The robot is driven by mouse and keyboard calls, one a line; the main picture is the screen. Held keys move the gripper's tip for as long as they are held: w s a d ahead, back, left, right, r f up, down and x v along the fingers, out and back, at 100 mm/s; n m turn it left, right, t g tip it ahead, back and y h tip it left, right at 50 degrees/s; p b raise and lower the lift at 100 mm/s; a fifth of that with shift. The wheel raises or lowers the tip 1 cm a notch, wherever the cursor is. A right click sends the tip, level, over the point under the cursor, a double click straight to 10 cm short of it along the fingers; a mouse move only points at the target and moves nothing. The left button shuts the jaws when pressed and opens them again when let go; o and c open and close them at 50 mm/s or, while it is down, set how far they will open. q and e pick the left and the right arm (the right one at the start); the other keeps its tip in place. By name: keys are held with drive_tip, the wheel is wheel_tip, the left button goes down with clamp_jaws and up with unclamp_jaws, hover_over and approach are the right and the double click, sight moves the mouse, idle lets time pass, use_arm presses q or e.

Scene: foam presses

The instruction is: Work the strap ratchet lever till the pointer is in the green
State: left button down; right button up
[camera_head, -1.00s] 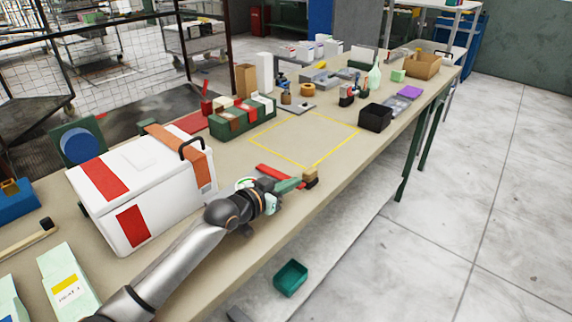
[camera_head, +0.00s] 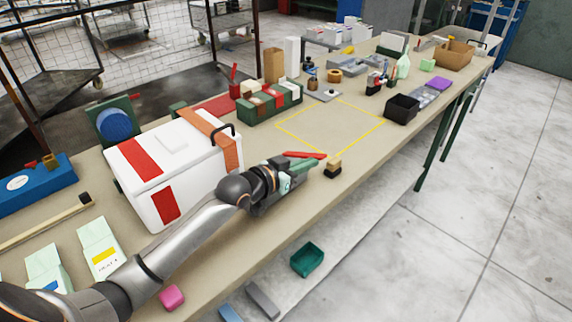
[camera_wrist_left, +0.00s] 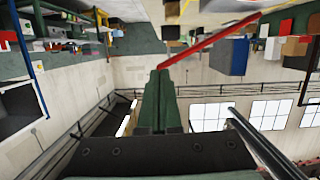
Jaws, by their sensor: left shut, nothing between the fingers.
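A red bar (camera_head: 303,155), likely the ratchet lever, lies just beyond my left gripper (camera_head: 316,161), nearly level in the head view. In the left wrist view the red bar (camera_wrist_left: 212,40) slants up to the right from close to the fingertips (camera_wrist_left: 158,72); I cannot tell whether they touch. The left gripper is shut with nothing between its green fingers. An orange strap (camera_head: 214,138) runs over a white cooler box (camera_head: 185,165) with red patches. My arm and hand hide the lever's base; no pointer or green band is visible. My right gripper is not in view.
A small black block with a tan top (camera_head: 333,165) stands right by the fingertips near the table's front edge. A yellow outlined square (camera_head: 330,130) on the table is empty. Behind it is a green crate (camera_head: 270,102); a black bin (camera_head: 402,108) stands to the right.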

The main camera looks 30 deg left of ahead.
use_arm(q)
drive_tip(key=v, duration=0.7)
drive_tip(key=shift+w, duration=0.1)
idle(0.8)
drive_tip(key=s+f, duration=0.1)
drive_tip(key=f, duration=0.1)
drive_tip(key=s+d+f+g, duration=0.1)
drive_tip(key=s+f, duration=0.1)
drive_tip(key=s+d+f+g, duration=0.1)
drive_tip(key=s+f, duration=0.1)
drive_tip(key=shift+s+d+f+y, duration=0.1)
drive_tip(key=shift+d+f+y, duration=0.1)
drive_tip(key=shift+f+y, duration=0.2)
drive_tip(key=s+f+n+g+y, duration=0.15)
drive_tip(key=s+f+g, duration=0.3)
drive_tip(key=s, duration=0.75)
drive_tip(key=s+f+g+y, duration=0.35)
drive_tip(key=s+f, duration=0.25)
drive_tip(key=s, duration=0.6)
drive_tip(key=w+d+f+t+h, duration=0.1)
drive_tip(key=w+d+f+t, duration=0.1)
drive_tip(key=f, duration=0.3)
drive_tip(key=w+d+f+t+h, duration=0.1)
drive_tip(key=w+d+f+t, duration=0.1)
drive_tip(key=f, duration=0.4)
drive_tip(key=shift+w+d+f+t+h, duration=0.2)
drive_tip(key=shift+w+f+t+h, duration=0.15)
drive_tip(key=shift+w+t, duration=0.2)
